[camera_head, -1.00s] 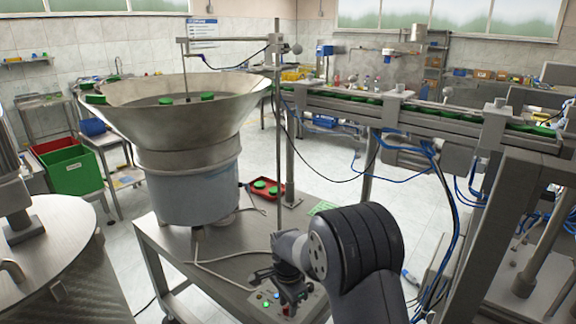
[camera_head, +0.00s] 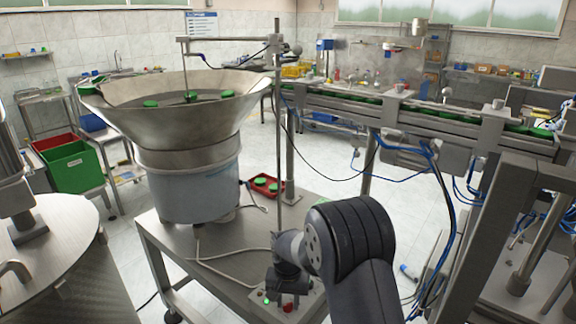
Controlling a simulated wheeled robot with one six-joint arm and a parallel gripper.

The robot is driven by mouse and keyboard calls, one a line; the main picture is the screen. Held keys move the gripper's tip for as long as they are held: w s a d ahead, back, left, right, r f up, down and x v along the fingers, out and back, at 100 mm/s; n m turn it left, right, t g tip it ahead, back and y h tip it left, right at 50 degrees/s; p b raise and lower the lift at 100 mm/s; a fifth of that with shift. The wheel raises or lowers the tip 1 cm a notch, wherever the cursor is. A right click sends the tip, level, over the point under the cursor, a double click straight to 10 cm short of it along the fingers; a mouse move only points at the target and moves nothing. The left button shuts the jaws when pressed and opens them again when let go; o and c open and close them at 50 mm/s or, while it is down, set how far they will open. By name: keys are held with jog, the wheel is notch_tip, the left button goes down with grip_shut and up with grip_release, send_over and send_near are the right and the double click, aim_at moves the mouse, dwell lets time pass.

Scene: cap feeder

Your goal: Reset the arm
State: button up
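My arm (camera_head: 345,245) rises from the bottom of the picture, right of the middle. Its end reaches down to the left. My gripper (camera_head: 283,298) is small and dark, over the control panel at the front right of the feeder's table. It is too small and dark to tell whether it is open or shut. The control panel (camera_head: 312,297) has small lit and coloured buttons and is partly hidden by my arm. No held object shows.
The feeder bowl (camera_head: 180,120) holds several green caps. A red tray (camera_head: 264,185) with green caps sits on the table (camera_head: 225,245) behind my gripper. A conveyor (camera_head: 440,122) with green caps runs along the right. A round metal lid (camera_head: 55,240) stands at left.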

notch_tip(320, 180, up, 11)
jog(key=b, duration=0.1)
dwell(0.3)
jog(key=shift+f, duration=0.15)
